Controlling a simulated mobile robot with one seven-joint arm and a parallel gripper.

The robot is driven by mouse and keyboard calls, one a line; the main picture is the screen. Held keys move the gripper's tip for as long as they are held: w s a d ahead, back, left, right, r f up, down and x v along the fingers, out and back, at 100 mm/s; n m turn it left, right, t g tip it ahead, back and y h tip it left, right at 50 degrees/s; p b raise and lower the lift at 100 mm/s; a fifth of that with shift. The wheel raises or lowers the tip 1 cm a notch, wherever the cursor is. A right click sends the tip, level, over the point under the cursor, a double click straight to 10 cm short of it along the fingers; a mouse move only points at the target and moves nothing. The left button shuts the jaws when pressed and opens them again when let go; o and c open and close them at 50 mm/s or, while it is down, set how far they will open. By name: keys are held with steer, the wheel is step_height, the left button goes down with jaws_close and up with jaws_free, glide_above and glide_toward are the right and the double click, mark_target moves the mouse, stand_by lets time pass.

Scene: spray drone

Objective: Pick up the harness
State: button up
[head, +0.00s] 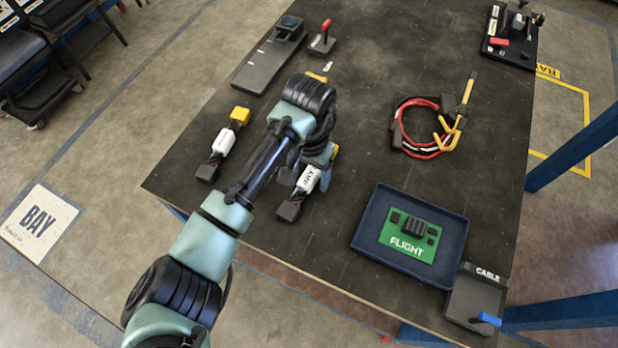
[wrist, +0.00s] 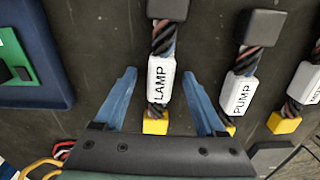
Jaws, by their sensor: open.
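A short harness with a white LAMP label (wrist: 160,80), dark braided wires, a grey block at one end and a yellow plug at the other lies on the black table. It also shows in the head view (head: 307,180), partly hidden by my arm. My gripper (wrist: 158,74) is open, its two blue fingers apart on either side of the LAMP harness, with nothing gripped. In the head view my gripper (head: 322,158) is mostly hidden behind my wrist. A similar PUMP harness (wrist: 238,93) lies just to the right in the wrist view.
A third labelled harness (head: 222,141) lies left of my arm. A blue tray (head: 365,230) with a green FLIGHT board (head: 405,252) stands at front right. A red, black and yellow cable coil (head: 398,125) lies beyond it. The table between is clear.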

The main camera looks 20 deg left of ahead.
steer(key=shift+r, duration=0.1)
jaws_close()
stand_by(0.4)
